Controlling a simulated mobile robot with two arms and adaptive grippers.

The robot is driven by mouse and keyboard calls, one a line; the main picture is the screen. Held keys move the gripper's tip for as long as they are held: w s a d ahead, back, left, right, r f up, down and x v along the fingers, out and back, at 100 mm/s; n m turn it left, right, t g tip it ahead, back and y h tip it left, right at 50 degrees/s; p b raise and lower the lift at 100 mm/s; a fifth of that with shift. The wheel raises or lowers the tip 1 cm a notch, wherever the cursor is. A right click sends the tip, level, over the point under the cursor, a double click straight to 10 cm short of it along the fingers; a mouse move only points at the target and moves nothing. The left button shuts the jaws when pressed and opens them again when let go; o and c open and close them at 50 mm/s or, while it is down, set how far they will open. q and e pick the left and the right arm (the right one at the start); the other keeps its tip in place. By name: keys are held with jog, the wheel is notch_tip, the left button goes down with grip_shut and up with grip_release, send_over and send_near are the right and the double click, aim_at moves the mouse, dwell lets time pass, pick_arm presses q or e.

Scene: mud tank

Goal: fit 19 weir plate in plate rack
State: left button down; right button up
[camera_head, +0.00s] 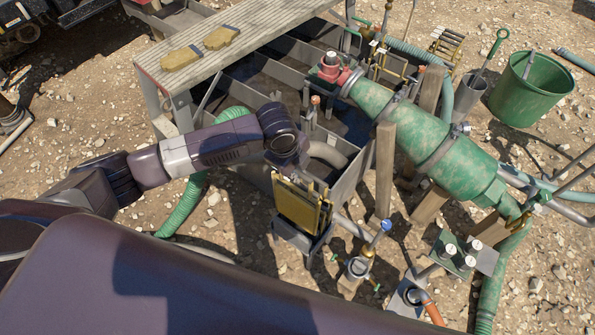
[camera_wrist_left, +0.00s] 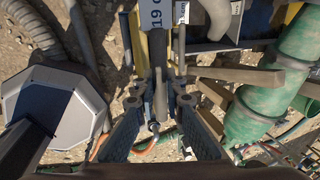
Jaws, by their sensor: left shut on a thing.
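My left gripper (camera_head: 296,172) is at the near end of the tank, just above the yellow plates (camera_head: 302,208) standing upright in a grey plate rack (camera_head: 298,240). In the left wrist view its two dark fingers (camera_wrist_left: 159,101) are shut on the weir plate (camera_wrist_left: 160,88), a thin grey strip seen edge-on. Whether the held plate sits inside a slot cannot be told. My right gripper is not in view.
A green cylinder (camera_head: 452,155) on wooden props lies right of the rack. A green hose (camera_head: 187,208) runs below my left arm. A blue-topped valve (camera_head: 386,226) stands close to the rack's right. Gloves (camera_head: 221,37) lie on the tank walkway (camera_head: 255,30). A green bucket (camera_head: 530,85) stands far right.

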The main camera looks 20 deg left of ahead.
pick_arm(q)
jog(key=shift+r, duration=0.1)
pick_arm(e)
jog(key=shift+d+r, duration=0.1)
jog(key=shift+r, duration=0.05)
pick_arm(q)
jog(key=shift+w+p, duration=0.1)
jog(key=shift+p, duration=0.45)
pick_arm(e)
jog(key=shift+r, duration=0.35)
pick_arm(q)
notch_tip(320, 180, down, 6)
jog(key=b, duration=0.2)
jog(key=shift+f, duration=0.25)
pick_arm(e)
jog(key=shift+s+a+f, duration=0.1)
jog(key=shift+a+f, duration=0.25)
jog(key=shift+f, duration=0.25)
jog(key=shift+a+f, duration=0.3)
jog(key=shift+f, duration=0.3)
pick_arm(q)
jog(key=shift+d+f+b, duration=0.1)
jog(key=shift+b, duration=0.25)
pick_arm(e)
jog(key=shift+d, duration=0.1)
